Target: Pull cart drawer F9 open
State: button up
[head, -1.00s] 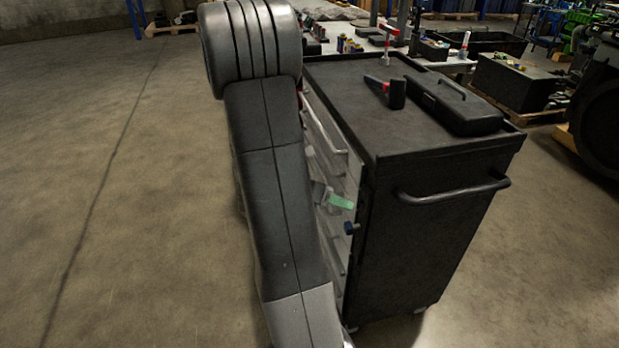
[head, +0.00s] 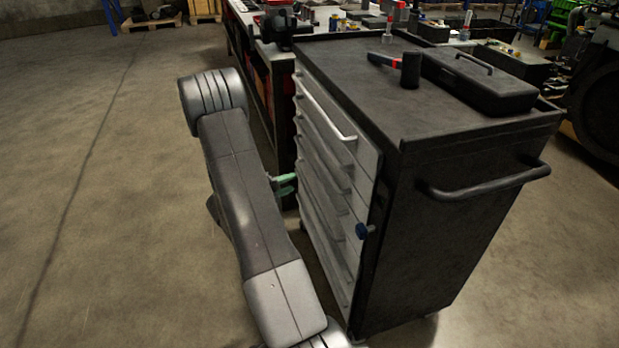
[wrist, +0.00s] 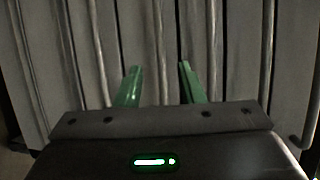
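The black tool cart (head: 440,230) stands right of my arm, with a column of grey drawers (head: 335,180) on its left face. All the drawer fronts look shut, with long bar handles. No label is legible, so I cannot tell which drawer is F9. My gripper (head: 285,185) has green fingers and is just left of the drawer fronts, pointing toward them. In the wrist view, the gripper (wrist: 160,68) is open and empty, its fingers apart. The drawer handles (wrist: 160,45) run upright in that view, one between the fingers. I cannot tell whether anything touches.
A push handle (head: 490,183) juts from the cart's near end. A hammer (head: 408,68) and black toolbox (head: 478,82) lie on top. A workbench (head: 258,75) stands behind. Floor on the left is clear.

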jog(key=x, duration=0.9)
jog(key=shift+d+b, duration=0.15)
jog(key=shift+b, duration=0.25)
jog(key=shift+w, duration=0.1)
grip_shut()
